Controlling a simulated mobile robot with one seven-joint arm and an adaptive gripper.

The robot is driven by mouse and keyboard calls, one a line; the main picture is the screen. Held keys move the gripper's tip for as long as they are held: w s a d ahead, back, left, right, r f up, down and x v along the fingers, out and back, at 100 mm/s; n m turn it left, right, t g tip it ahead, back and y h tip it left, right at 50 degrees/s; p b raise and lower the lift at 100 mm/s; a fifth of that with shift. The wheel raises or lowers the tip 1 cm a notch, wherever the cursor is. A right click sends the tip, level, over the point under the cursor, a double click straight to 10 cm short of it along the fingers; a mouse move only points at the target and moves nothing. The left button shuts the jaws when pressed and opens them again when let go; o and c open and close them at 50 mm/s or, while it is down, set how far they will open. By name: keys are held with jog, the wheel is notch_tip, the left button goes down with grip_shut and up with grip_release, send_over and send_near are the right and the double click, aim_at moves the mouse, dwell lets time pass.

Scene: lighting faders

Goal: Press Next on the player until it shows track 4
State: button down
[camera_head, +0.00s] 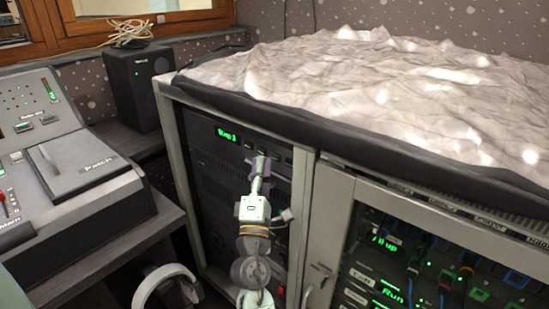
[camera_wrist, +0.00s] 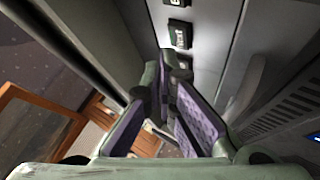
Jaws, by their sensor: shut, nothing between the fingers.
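The player (camera_head: 205,130) is a dark unit at the top of the grey rack in the head view. Its green display (camera_head: 228,135) seems to read "Stop 1". Small buttons lie in a row to the right of the display, partly hidden behind my gripper. My gripper (camera_head: 260,163) is shut and empty, in front of this row. In the wrist view, my gripper (camera_wrist: 165,75) shows purple finger pads, with its tips close to the panel. Two dark buttons with pale marks show there, an upper one (camera_wrist: 178,4) and a lower one (camera_wrist: 180,34). I cannot read their labels or tell whether a fingertip touches one.
A second rack (camera_head: 400,240) with green displays and coloured cables stands at the right. Crumpled white sheeting (camera_head: 400,85) covers the rack top. A mixing console (camera_head: 70,160), a black speaker (camera_head: 135,85) and white headphones (camera_head: 165,280) are at the left.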

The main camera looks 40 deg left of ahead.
jog(key=shift+w, duration=0.2)
jog(key=shift+w, duration=0.25)
jog(key=shift+w+d, duration=0.1)
jog(key=shift+w, duration=0.25)
dwell(0.9)
jog(key=shift+s, duration=0.75)
jog(key=s, duration=0.1)
jog(key=s+b, duration=0.1)
jog(key=s, duration=0.3)
jog(key=shift+a, duration=0.25)
dwell(0.6)
